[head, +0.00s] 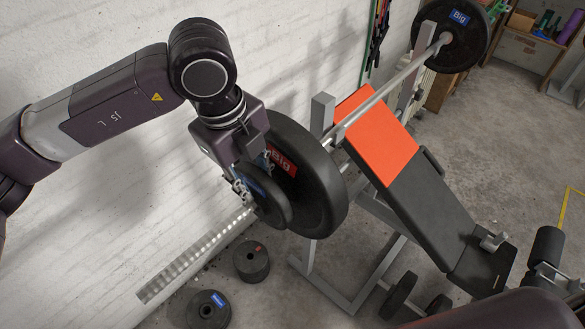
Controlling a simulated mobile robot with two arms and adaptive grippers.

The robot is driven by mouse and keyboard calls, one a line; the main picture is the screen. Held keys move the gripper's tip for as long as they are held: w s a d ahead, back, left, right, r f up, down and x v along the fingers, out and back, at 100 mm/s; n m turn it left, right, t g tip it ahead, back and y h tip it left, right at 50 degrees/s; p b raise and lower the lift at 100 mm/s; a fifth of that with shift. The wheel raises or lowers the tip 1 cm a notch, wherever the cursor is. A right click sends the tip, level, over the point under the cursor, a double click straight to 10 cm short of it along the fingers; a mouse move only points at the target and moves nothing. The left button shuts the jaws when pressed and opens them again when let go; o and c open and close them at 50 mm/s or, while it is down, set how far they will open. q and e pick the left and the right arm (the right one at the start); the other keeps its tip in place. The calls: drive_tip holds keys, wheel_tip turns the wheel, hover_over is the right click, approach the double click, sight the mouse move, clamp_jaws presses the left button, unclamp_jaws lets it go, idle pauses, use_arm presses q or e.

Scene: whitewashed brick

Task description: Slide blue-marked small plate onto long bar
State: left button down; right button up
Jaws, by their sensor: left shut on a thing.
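The small plate (274,208) is a dark disc with a partly hidden blue mark near my left gripper. My left gripper (254,174) is shut on its upper edge and holds it upright. The long bar (385,91) rests on the bench's uprights, and its ribbed silver near end (193,258) sticks out to the lower left of the small plate. The small plate appears to be around the bar, close against a big plate (324,190) with a red mark; the fingers and plate hide the hole. My right gripper is not in view.
A bench with a red and black pad (411,190) stands under the bar. A big blue-marked plate (467,32) is on the far end. On the floor are a red-marked small plate (251,264) and a blue-marked one (208,311). A white brick wall runs along the left.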

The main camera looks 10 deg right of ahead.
use_arm(q)
drive_tip(key=shift+w+d, duration=0.15)
drive_tip(key=shift+w, duration=0.35)
drive_tip(key=c, duration=1.7)
unclamp_jaws()
drive_tip(key=shift+r, duration=0.1)
drive_tip(key=o, duration=0.3)
drive_tip(key=shift+w, duration=0.2)
drive_tip(key=shift+d, duration=0.15)
drive_tip(key=shift+s, duration=0.1)
drive_tip(key=r, duration=0.4)
drive_tip(key=a+r, duration=0.1)
drive_tip(key=r, duration=0.2)
drive_tip(key=shift+s, duration=0.35)
drive_tip(key=shift+a+r, duration=0.15)
drive_tip(key=shift+r, duration=0.2)
drive_tip(key=shift+s, duration=0.1)
